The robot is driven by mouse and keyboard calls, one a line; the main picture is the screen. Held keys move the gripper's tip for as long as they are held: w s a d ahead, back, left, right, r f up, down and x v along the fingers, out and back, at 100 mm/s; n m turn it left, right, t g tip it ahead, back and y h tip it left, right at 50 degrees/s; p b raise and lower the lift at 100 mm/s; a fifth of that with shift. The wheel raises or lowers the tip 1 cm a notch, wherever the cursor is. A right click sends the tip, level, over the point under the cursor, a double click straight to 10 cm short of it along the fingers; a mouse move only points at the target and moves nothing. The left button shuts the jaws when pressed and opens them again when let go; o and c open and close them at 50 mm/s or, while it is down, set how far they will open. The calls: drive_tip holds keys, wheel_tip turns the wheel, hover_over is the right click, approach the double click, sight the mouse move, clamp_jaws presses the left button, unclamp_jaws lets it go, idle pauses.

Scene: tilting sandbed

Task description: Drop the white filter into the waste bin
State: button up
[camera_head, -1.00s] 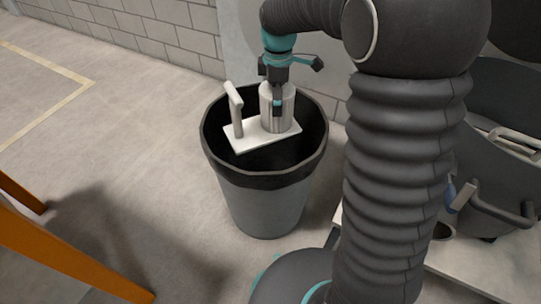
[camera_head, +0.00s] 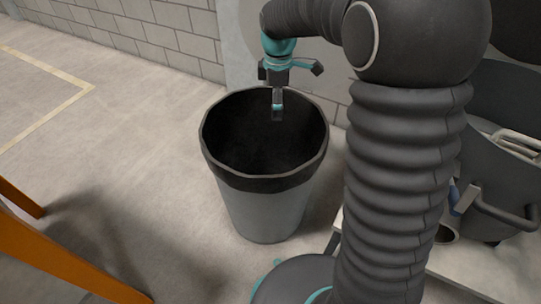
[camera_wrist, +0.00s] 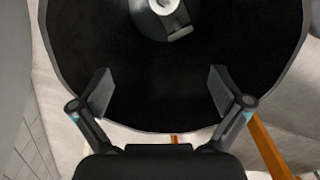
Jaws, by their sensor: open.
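The waste bin (camera_head: 262,205) is a grey tapered bin with a black rim, standing upright on the floor. My gripper (camera_head: 277,115) is above the bin's mouth, pointing down, with nothing in it. In the wrist view its two fingers (camera_wrist: 162,95) are wide apart over the bin's dark inside. The white filter (camera_wrist: 164,8) shows in the wrist view down inside the bin, cut by the top edge of the picture. A grey handle-like part (camera_wrist: 180,33) lies beside its white ring. In the head view the bin's depth is dark and the filter is hidden.
A block wall (camera_head: 150,35) stands behind the bin. Orange beams (camera_head: 60,255) are at the lower left, and a grey container with a handle (camera_head: 490,205) is at the right. The floor left of the bin is clear.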

wheel_tip(320, 180, up, 11)
idle(0.4)
drive_tip(key=shift+r, duration=0.1)
